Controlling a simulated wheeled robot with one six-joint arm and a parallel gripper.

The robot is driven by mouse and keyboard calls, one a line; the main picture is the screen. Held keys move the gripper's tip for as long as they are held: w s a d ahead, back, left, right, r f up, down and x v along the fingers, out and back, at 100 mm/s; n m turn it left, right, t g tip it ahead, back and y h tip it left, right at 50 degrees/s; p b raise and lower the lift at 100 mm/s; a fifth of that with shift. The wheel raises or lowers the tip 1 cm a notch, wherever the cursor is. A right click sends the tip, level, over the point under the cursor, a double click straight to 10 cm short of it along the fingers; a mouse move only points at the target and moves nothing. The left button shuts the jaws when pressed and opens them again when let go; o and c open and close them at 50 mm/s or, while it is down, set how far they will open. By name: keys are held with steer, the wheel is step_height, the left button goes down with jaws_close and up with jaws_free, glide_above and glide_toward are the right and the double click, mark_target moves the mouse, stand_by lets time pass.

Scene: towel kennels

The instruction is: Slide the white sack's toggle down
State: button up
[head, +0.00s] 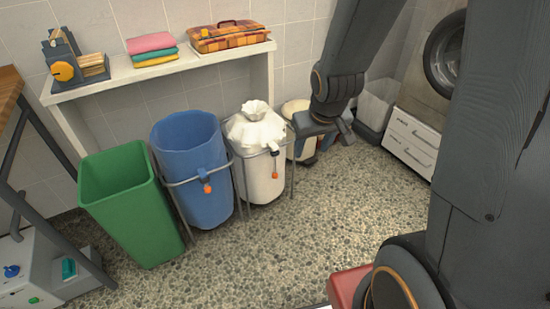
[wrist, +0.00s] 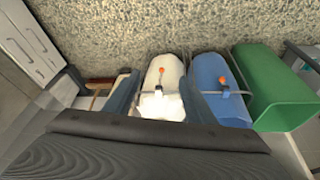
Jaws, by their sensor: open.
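The white sack (head: 262,172) hangs upright in a metal stand, its neck gathered at the top. Its toggle (head: 274,152), with a small orange end, hangs on a cord at the sack's upper front. My gripper (head: 324,135) is open and empty, to the right of the white sack in the head view and apart from the toggle.
A cream container (head: 296,109) stands behind my gripper. A white shelf (head: 170,72) runs above. The pebbled floor (head: 310,230) in front is clear.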

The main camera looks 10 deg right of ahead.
mark_target(277, 154)
steer(key=w+f+n+t+y+b, duration=0.1)
steer(key=w+f+t+y+b, duration=0.35)
steer(key=w+f+b, duration=1)
steer(key=w+f+n+t+y+b, duration=0.1)
steer(key=w+f+n+t+b, duration=0.1)
steer(key=w+f+t+b, duration=1.15)
steer(key=shift+w+a+f+g, duration=0.5)
steer(key=shift+w+f+g, duration=0.1)
steer(key=shift+w+g, duration=0.35)
steer(key=shift+w+a+f+g, duration=0.5)
steer(key=shift+w+g, duration=0.2)
steer(key=shift+w, duration=0.35)
steer(key=shift+w+a+f+g, duration=0.45)
steer(key=shift+w+f+g, duration=0.2)
steer(key=shift+w+g, duration=0.3)
steer(key=c, duration=1.3)
steer(key=shift+f, duration=0.1)
jaws_close()
